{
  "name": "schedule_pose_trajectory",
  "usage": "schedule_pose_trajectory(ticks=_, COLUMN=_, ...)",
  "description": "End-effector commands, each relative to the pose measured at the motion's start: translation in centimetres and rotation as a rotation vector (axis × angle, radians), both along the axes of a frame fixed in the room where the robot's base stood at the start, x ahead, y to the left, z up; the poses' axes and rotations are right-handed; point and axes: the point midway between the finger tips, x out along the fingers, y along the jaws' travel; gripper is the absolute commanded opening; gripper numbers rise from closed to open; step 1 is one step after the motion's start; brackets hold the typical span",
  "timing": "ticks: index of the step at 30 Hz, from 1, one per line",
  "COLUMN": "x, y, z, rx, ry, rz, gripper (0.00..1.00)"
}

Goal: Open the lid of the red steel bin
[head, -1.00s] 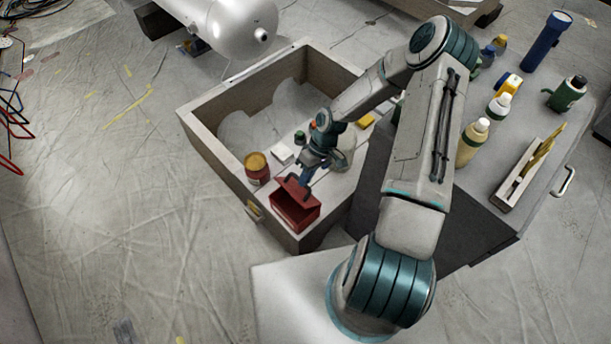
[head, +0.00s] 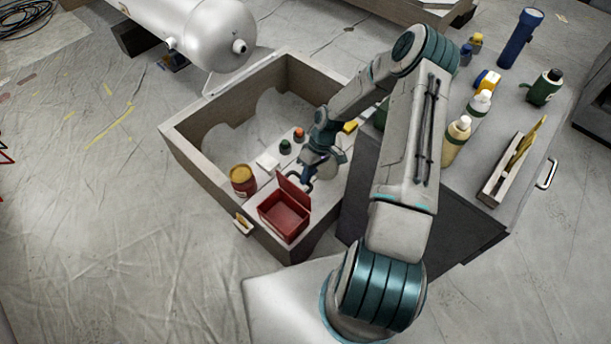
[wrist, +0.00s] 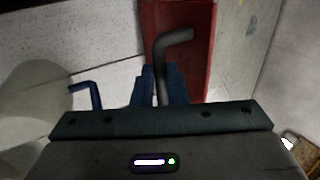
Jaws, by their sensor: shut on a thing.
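The red steel bin (head: 284,218) stands at the near corner of a wooden crate. Its lid (head: 293,193) is raised to about upright on the right side, and the bin's inside shows, with nothing seen in it. My gripper (head: 309,182) is at the right of the raised lid. In the wrist view, my gripper's blue fingers (wrist: 162,88) are shut on the dark bent lid handle (wrist: 176,40), with red steel (wrist: 204,60) behind it. The fingertips are small and partly hidden in the head view.
A red can with a yellow lid (head: 243,181) stands left of the bin. Small caps (head: 285,147) and a white block (head: 267,162) lie behind it. The wooden crate (head: 200,165) surrounds open space. A cabinet with bottles (head: 455,140) stands at right.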

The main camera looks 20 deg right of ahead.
Motion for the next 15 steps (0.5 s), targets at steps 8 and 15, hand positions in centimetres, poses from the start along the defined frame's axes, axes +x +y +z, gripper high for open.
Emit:
schedule_pose_trajectory(ticks=8, x=-0.61, y=0.22, z=-0.44, rx=0.005, ry=0.014, rz=0.004, gripper=0.0)
schedule_pose_trajectory(ticks=15, x=-0.46, y=0.06, z=-0.3, rx=0.004, ry=0.011, rz=0.0, gripper=0.34)
